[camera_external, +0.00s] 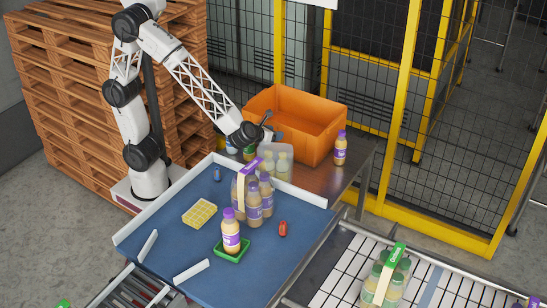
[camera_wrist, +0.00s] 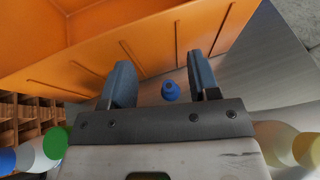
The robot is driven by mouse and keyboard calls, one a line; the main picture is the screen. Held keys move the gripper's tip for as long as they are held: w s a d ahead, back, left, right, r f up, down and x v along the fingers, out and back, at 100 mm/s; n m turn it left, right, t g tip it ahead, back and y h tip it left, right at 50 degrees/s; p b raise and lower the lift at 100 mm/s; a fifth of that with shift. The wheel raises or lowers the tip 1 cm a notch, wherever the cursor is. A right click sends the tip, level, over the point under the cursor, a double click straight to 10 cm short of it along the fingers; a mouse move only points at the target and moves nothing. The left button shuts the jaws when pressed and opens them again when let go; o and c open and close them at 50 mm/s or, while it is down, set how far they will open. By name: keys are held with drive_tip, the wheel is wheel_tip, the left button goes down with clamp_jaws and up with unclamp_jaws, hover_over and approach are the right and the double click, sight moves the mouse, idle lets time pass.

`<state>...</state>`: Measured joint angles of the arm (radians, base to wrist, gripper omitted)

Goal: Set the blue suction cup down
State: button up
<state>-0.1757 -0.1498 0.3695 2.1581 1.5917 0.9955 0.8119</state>
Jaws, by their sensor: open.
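A small blue rounded piece, which looks like the blue suction cup (camera_wrist: 170,91), shows in the wrist view between my two fingers, over the grey metal table and close to the orange bin (camera_wrist: 110,45). My gripper (camera_wrist: 160,72) is open, with a clear gap on both sides of the piece. In the external view my gripper (camera_external: 272,135) is low over the metal table (camera_external: 330,180), in front of the orange bin (camera_external: 318,148); the blue piece cannot be made out beneath it. Another small dark blue item (camera_external: 217,174) lies on the blue work surface (camera_external: 185,232).
Bottles in a clear pack (camera_external: 276,163) stand close to my gripper. A purple-capped bottle (camera_external: 340,148) stands right of the bin. The blue surface holds a bottle pack (camera_external: 253,205), a yellow tray (camera_external: 199,213), a green tray (camera_external: 232,253) and a red item (camera_external: 283,228).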

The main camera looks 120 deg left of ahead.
drive_tip(key=f+m+g+h, duration=0.1)
drive_tip(key=m+h, duration=0.1)
drive_tip(key=m, duration=1)
drive_tip(key=f+m+h, duration=0.2)
drive_tip(key=m+h, duration=0.1)
drive_tip(key=m, duration=0.8)
drive_tip(key=f+m+g+h, duration=0.1)
drive_tip(key=f+m+h, duration=0.1)
drive_tip(key=m, duration=1)
drive_tip(key=shift+d+f+m+g+h, duration=0.2)
drive_tip(key=shift+m+g+h, duration=0.1)
drive_tip(key=shift+h, duration=0.4)
drive_tip(key=shift+x, duration=1.25)
